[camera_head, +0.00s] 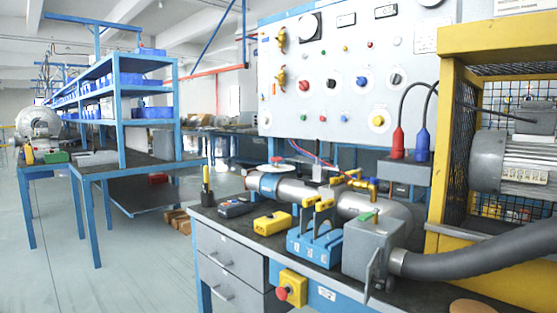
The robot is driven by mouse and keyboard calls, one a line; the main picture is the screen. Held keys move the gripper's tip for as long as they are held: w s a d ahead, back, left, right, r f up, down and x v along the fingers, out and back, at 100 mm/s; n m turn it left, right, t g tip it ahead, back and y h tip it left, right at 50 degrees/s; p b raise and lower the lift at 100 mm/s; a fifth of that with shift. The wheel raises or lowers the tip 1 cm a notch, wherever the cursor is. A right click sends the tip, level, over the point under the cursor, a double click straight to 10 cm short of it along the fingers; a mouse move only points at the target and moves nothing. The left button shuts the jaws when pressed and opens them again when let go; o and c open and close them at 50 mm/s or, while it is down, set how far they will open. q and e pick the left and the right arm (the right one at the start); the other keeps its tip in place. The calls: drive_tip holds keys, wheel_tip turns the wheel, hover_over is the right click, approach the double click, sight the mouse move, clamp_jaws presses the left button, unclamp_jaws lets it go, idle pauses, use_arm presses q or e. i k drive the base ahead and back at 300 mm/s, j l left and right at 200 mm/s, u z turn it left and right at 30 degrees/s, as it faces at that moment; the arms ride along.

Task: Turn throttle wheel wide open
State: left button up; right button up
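A small round wheel with a red top (278,160) stands above the left end of a silver pipe (292,190) on the workbench. It looks like the throttle wheel, but it is small and its opening position cannot be told. A blue band (268,184) wraps the pipe below it. Neither my left nor my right gripper shows in the head view, so nothing is seen touching the wheel.
The bench (238,226) also carries a yellow meter (272,221), a blue rack (314,248), and a grey box (370,250) with a thick grey hose (480,252). A yellow cage (440,150) with a motor stands right. A control panel (345,45) rises behind. Open floor (130,265) lies left.

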sight(274, 159)
drive_tip(key=j+z, duration=0.25)
drive_tip(key=z, duration=0.15)
drive_tip(key=i+j+z, duration=0.1)
drive_tip(key=j+z, duration=0.55)
drive_tip(key=j, duration=0.3)
drive_tip(key=k+j+z, duration=0.15)
drive_tip(key=j, duration=0.85)
drive_tip(key=k+j+z, duration=0.1)
drive_tip(key=j, duration=0.45)
drive_tip(key=k+j, duration=0.15)
drive_tip(key=j, duration=0.4)
drive_tip(key=j+z, duration=0.1)
drive_tip(key=j, duration=0.45)
drive_tip(key=k, duration=0.05)
